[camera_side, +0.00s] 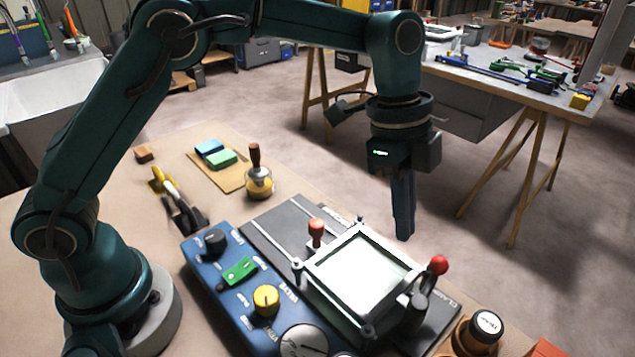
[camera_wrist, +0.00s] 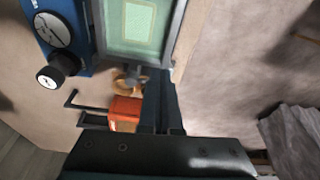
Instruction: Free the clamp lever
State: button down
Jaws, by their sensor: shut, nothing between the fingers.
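The clamp lever, with a red ball knob (camera_side: 438,265), stands at the right corner of a pale metal frame (camera_side: 322,272) in the side view. The frame surrounds a bright, whitish pane (camera_side: 360,268). Part of the word "CLAMP" seems to show on the dark base beside the lever. My gripper (camera_side: 404,236) points straight down, its fingers together and empty. In the picture it is above and left of the red knob, apart from it. In the wrist view my fingers (camera_wrist: 160,85) reach up beside the frame's edge. I cannot make out the red knob there.
A blue panel (camera_side: 225,280) with knobs and a gauge borders the frame. A black-capped round item (camera_side: 487,322) and an orange box (camera_wrist: 125,112) are near the front right. Floor lies beyond the bench edge.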

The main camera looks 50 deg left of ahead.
jog(key=v, duration=1)
jog(key=shift+a, duration=0.2)
jog(key=shift+s+r, duration=0.1)
jog(key=shift+s, duration=0.05)
jog(key=s+a+r+n+t, duration=0.3)
jog(key=s+a+r+n, duration=0.2)
jog(key=s+a+r, duration=0.2)
jog(key=s+a+f+n+t+y, duration=0.1)
jog(key=s+a+f+n, duration=0.2)
jog(key=f+n, duration=0.3)
jog(key=s+a+f+n+t+y, duration=0.1)
jog(key=s+a+f+n, duration=0.2)
jog(key=s+f+n, duration=0.2)
jog(key=shift+s+a+f+n+y, duration=0.3)
jog(key=shift+s+f+n, duration=0.1)
jog(key=shift+s+f, duration=0.3)
